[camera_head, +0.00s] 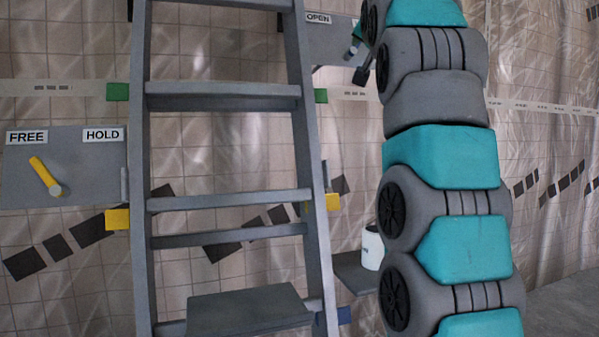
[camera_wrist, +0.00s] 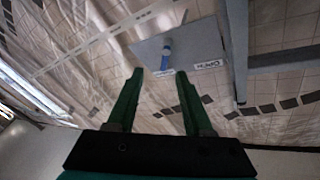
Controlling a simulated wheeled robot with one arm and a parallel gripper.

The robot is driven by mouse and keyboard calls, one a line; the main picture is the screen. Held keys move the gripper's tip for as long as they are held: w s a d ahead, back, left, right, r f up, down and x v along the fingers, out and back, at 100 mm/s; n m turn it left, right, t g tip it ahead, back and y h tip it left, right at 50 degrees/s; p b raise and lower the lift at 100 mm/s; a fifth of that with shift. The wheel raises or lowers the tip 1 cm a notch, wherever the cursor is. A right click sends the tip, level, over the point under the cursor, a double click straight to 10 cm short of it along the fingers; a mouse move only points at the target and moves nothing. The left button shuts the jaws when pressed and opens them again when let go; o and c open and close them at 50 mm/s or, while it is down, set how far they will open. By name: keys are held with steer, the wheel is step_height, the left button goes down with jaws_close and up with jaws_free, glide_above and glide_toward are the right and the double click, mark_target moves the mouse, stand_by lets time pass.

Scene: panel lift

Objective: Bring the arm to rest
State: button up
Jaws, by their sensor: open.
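My arm (camera_head: 440,160), teal and grey, rises along the right side of the head view, and its upper end leaves the frame. In the wrist view my gripper (camera_wrist: 160,74) is open, with two green fingers apart and nothing between them. Beyond the fingertips is a grey panel (camera_wrist: 200,43) with a blue lever (camera_wrist: 167,50) and white labels, one reading OPEN. The fingers appear apart from the lever. In the head view this panel (camera_head: 335,45) shows at the top, partly hidden by the ladder and my arm.
A grey ladder (camera_head: 222,96) stands left of my arm. Left of it, a grey panel (camera_head: 90,165) labelled FREE and HOLD has a yellow lever (camera_head: 45,176) tilted toward FREE. A white cylinder (camera_head: 372,248) stands on a dark shelf (camera_head: 353,273) beside my arm. Floor shows at lower right.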

step_height(320, 180, down, 16)
steer(key=n+g+p, duration=0.1)
steer(key=n+g, duration=0.2)
steer(key=g, duration=0.3)
steer(key=s+f+n+g, duration=0.15)
steer(key=s+f, duration=0.25)
steer(key=f, duration=0.5)
steer(key=s+f+g, duration=0.3)
steer(key=s+f, duration=0.1)
steer(key=f, duration=0.5)
steer(key=s+f+n+g+p, duration=0.1)
steer(key=s+f+g, duration=0.4)
steer(key=s+f, duration=1)
steer(key=s+d+f+n+g+y+p, duration=0.1)
steer(key=s+f+g, duration=0.4)
steer(key=s+f, duration=1)
steer(key=s, duration=0.8)
steer(key=shift+f, duration=0.2)
steer(key=shift+w, duration=0.1)
